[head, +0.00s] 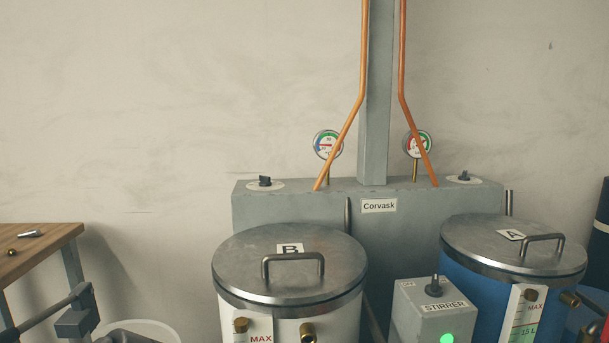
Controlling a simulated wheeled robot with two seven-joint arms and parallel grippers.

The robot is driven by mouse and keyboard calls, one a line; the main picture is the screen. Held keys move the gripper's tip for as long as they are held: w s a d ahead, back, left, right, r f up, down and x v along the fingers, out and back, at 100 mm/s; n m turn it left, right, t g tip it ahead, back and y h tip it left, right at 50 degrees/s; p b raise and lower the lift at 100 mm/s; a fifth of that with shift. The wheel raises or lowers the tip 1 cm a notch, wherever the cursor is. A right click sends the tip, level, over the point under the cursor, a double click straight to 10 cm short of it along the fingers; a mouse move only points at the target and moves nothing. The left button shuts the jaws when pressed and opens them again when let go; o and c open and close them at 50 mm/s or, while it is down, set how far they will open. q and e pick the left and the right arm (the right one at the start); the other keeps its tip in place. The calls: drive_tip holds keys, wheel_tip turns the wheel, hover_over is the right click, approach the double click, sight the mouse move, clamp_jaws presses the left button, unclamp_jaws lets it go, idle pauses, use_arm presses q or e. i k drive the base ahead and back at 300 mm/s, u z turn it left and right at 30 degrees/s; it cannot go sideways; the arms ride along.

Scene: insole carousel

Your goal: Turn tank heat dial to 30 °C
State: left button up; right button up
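A black dial (265,181) sits on a white disc on the left top of a grey box labelled Corvask (290,205). A similar dial (464,176) sits on the right top. Their scale marks are too small to read.
Lidded tank B (240,255) and blue tank A (465,235) stand before the box, with a STIRRER box (440,308) with a knob and green light between them. Copper pipes rise behind. A wooden table (45,240) with small items is at left.

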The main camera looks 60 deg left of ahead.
sight(265, 181)
drive_tip(key=i, duration=0.45)
drive_tip(key=u, duration=1.2)
